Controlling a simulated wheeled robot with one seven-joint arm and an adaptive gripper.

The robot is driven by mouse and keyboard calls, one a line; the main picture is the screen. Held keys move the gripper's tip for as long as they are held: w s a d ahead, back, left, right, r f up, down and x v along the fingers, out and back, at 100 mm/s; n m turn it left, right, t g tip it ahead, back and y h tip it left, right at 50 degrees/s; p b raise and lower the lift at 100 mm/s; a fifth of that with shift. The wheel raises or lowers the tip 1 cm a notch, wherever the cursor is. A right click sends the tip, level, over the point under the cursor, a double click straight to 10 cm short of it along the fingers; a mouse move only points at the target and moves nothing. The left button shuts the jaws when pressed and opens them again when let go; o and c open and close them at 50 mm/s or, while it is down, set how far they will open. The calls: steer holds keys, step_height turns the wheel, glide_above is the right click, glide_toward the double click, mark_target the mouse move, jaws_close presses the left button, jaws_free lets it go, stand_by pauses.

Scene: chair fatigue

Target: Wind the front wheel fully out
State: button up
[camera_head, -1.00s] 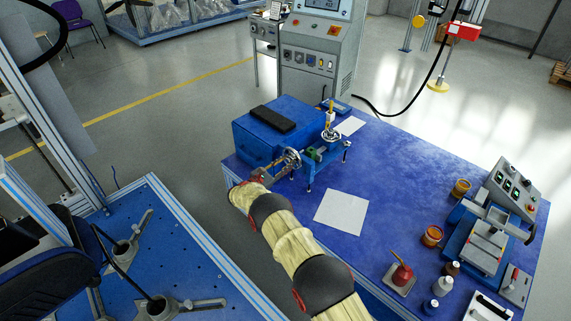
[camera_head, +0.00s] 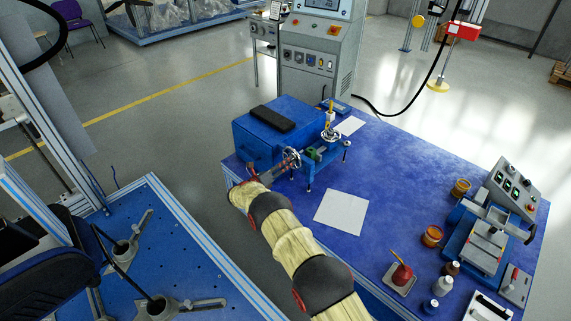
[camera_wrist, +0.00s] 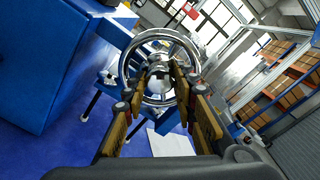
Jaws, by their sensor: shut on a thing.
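The front wheel is a chrome handwheel (camera_head: 293,155) on the near end of a small blue fixture (camera_head: 310,172). In the wrist view the wheel's round rim (camera_wrist: 161,33) faces me. My gripper (camera_head: 282,163) reaches the wheel from the front left. In the wrist view its two fingers (camera_wrist: 164,76) lie inside the rim's outline, one on each side of the wheel's middle, and are shut on it. The fingers hide part of the hub and spokes, so the exact contact cannot be seen. How far the wheel is wound out cannot be told.
A second, flat-lying handwheel (camera_head: 331,134) sits on top of the fixture. A large blue box (camera_head: 255,142) with a black pad stands close to the left. White paper (camera_head: 341,212) lies in front. Bottles and a grey control box (camera_head: 514,190) are at the right.

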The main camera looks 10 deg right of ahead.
steer(key=n, duration=1.2)
steer(key=shift+s+f+n, duration=0.1)
steer(key=shift+n, duration=0.3)
stand_by(0.3)
steer(key=o, duration=1.2)
steer(key=shift+c, duration=0.2)
steer(key=v, duration=1.2)
